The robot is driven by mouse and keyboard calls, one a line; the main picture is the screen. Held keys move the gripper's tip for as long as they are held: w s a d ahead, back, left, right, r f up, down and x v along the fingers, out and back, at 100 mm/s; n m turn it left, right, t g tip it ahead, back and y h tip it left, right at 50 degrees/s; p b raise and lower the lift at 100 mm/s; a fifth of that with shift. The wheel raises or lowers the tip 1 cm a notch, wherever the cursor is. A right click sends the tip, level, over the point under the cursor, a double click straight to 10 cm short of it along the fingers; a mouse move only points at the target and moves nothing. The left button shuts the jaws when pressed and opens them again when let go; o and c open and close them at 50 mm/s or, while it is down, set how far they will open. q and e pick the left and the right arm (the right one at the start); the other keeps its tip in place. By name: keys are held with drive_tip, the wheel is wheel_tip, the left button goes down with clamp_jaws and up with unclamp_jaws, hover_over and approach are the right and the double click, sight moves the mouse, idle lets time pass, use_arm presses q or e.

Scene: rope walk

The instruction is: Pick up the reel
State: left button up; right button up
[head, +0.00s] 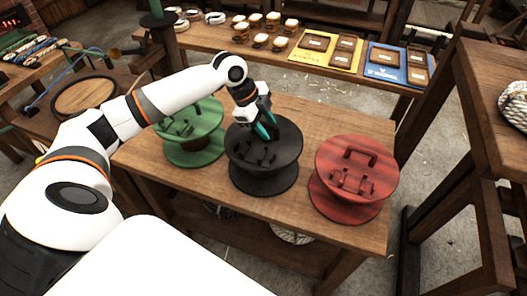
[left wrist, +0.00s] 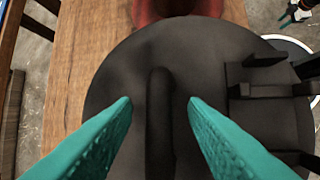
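Three reels stand on a wooden table: a green reel (head: 190,150) at the left, a black reel (head: 262,180) in the middle and a red reel (head: 352,203) at the right. Each has handle-like pieces on its top disc. My left gripper (head: 266,128) is over the far part of the black reel's top. In the left wrist view its teal fingers are open, one on each side of a black upright handle (left wrist: 160,125), with gaps visible on both sides. What looks like my right gripper (left wrist: 293,14) shows small at the top right; its finger state is unclear.
The wooden table (head: 318,128) has clear room behind the reels. A bench behind holds several small jars and a yellow board (head: 325,53) and a blue board (head: 396,68). A wooden frame (head: 490,150) stands at the right. A green post (head: 160,40) rises at the back left.

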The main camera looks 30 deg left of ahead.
use_arm(q)
drive_tip(key=shift+w+d+f, duration=0.1)
drive_tip(key=shift+d+f, duration=0.05)
drive_tip(key=shift+f, duration=0.1)
clamp_jaws()
drive_tip(key=shift+r, duration=0.1)
idle(1.2)
